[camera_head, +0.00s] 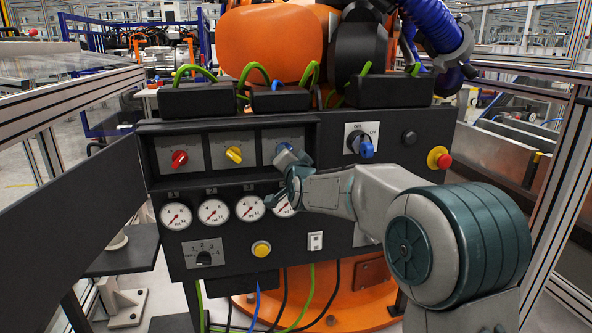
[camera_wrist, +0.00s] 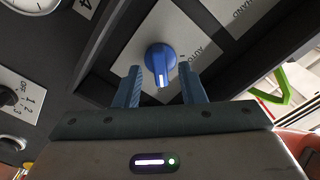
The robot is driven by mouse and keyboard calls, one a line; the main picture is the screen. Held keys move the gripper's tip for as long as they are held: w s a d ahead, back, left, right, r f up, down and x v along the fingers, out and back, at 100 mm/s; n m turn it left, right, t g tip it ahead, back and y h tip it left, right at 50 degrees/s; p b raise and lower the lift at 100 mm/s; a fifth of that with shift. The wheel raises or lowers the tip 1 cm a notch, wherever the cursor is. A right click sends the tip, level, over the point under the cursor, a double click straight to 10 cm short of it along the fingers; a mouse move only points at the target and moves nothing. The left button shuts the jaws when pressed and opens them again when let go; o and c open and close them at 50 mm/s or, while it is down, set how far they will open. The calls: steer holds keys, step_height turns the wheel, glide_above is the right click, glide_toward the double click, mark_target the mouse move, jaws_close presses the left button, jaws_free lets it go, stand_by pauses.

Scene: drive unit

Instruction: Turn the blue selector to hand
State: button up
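The blue selector (camera_wrist: 159,57) is a round knob with a grip bar and a white pointer mark on a grey plate (camera_wrist: 128,55). In the wrist view the mark points down the picture, and "AUTO" is printed right of the knob. In the head view the selector (camera_head: 281,148) is mostly hidden by my gripper (camera_head: 293,160). My gripper (camera_wrist: 161,72) is open, with its two fingertips on either side of the lower part of the knob and gaps showing. I cannot tell whether the tips reach the knob's depth.
A yellow selector (camera_head: 234,154) and a red selector (camera_head: 180,159) sit left in the same recess, whose raised frame is close. A blue ON/OFF switch (camera_head: 366,148) and a red emergency button (camera_head: 439,158) are right. Several gauges (camera_head: 214,211) sit below.

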steer(key=p+v, duration=0.1)
steer(key=v, duration=1)
steer(key=shift+s, duration=0.35)
steer(key=shift+d+r, duration=0.1)
steer(key=shift+d, duration=0.05)
steer(key=s+d+r+n+g+h+p, duration=0.1)
steer(key=s+d+r+g+p, duration=0.4)
steer(key=s+p, duration=0.5)
steer(key=s+d+r+n+g+h+p, duration=0.2)
steer(key=s+d+p, duration=0.5)
steer(key=s+p, duration=0.4)
steer(key=s+d+r+n+g+h+p, duration=0.2)
steer(key=s+d+r+g+p, duration=0.4)
steer(key=s+p, duration=0.5)
steer(key=shift+r+n+g, duration=0.4)
steer(key=shift+r+g, duration=0.4)
steer(key=shift+r, duration=0.1)
